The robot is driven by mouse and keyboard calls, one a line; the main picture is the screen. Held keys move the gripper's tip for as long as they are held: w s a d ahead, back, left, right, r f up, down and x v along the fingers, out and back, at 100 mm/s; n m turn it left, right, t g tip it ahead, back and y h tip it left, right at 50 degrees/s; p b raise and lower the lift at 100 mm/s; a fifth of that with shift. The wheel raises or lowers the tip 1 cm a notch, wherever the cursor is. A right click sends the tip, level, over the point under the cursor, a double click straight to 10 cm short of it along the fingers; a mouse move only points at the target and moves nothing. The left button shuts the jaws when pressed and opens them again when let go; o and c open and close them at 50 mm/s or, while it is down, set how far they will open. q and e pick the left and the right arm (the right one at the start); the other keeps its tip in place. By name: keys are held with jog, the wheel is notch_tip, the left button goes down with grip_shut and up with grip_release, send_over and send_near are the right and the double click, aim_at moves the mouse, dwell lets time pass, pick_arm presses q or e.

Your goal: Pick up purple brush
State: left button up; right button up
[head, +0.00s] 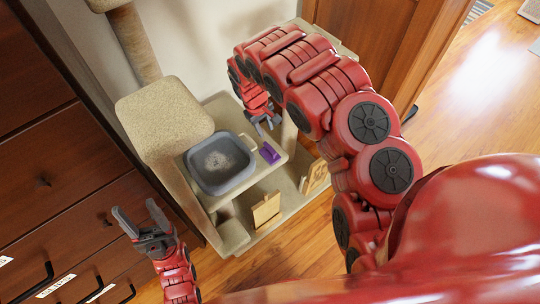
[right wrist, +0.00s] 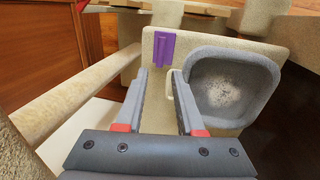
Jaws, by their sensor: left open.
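The purple brush (head: 269,152) lies on a beige cat-tree shelf (head: 283,160), just right of a grey tray (head: 248,172). In the right wrist view the brush (right wrist: 164,50) lies beyond the fingertips, near the shelf's edge, and the grey tray (right wrist: 268,70) is to its right. My right gripper (head: 266,126) is above the shelf near the brush. In the right wrist view my right gripper (right wrist: 159,75) is open, with nothing between its fingers. My left gripper (head: 139,218) is open and empty at the lower left, away from the brush.
The cat tree has a post (head: 134,45) and a higher padded platform (head: 163,122) beside the tray. Dark wooden drawers (head: 60,180) stand at the left. A wooden cabinet (head: 385,40) stands behind. The wooden floor (head: 480,110) is clear at the right.

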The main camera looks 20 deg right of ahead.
notch_tip(320, 180, down, 3)
jog(key=b, duration=0.2)
send_over(270, 147)
jog(key=s, duration=0.1)
jog(key=f, duration=0.7)
jog(key=shift+s+a+f, duration=0.2)
jog(key=shift+a+f, duration=0.15)
jog(key=shift+w+f, duration=0.25)
jog(key=shift+f, duration=0.6)
jog(key=shift+w+f, duration=0.25)
jog(key=shift+f, duration=0.55)
jog(key=shift+w+d+f+b, duration=0.15)
jog(key=shift+d+f+b, duration=0.1)
jog(key=shift+f, duration=0.4)
jog(key=shift+w+d+f+b, duration=0.1)
jog(key=shift+f+b, duration=0.15)
jog(key=shift+f, duration=0.4)
grip_shut()
